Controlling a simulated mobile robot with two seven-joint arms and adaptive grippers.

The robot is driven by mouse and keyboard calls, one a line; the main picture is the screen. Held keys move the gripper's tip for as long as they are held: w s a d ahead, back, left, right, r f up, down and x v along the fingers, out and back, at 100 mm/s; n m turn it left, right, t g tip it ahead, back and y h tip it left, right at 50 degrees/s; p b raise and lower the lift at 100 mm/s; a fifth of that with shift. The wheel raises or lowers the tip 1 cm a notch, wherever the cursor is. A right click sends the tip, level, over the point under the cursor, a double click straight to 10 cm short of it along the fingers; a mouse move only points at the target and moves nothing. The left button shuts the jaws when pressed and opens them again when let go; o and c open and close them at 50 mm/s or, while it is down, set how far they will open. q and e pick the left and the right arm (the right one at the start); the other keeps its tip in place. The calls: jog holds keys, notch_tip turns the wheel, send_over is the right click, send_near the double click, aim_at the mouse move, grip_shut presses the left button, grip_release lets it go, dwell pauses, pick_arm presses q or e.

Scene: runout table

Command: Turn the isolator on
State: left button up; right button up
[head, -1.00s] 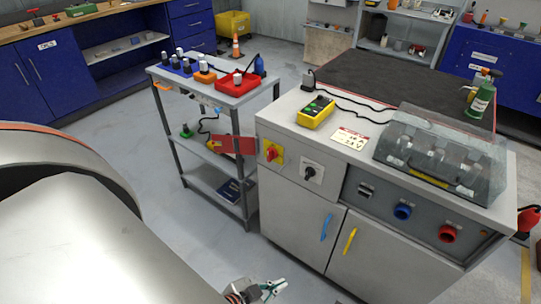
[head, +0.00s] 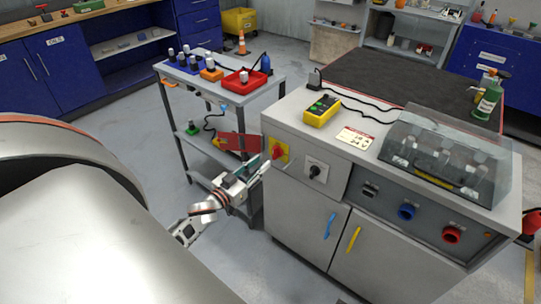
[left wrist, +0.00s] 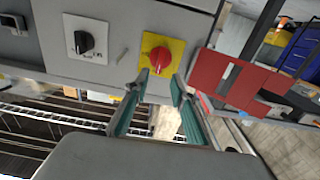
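The red rotary isolator knob on a yellow plate (head: 279,152) is on the upper left of the grey cabinet's front. In the left wrist view the red knob (left wrist: 160,57) lies just beyond the fingertips, roughly between them. Its pointer direction is hard to read. My left gripper (head: 258,163) is beside the cabinet's left front corner, close to the yellow plate. In the left wrist view its two green fingers (left wrist: 158,92) are apart with nothing between them. A black rotary switch on a white plate (head: 316,171) sits right of the isolator. My right gripper is out of view.
A red panel (head: 239,142) hangs by the grey trolley, close behind my left gripper; it shows in the left wrist view (left wrist: 240,78). The cabinet (head: 290,228) has blue and yellow door handles. A yellow button box (head: 321,110) lies on top. Floor left of the trolley is clear.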

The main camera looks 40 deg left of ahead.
aim_at(273, 153)
pick_arm(q)
jog(key=w, duration=0.6)
jog(key=shift+w+f+b, duration=0.1)
jog(key=shift+w+b, duration=0.2)
jog(key=shift+d, duration=0.1)
grip_shut()
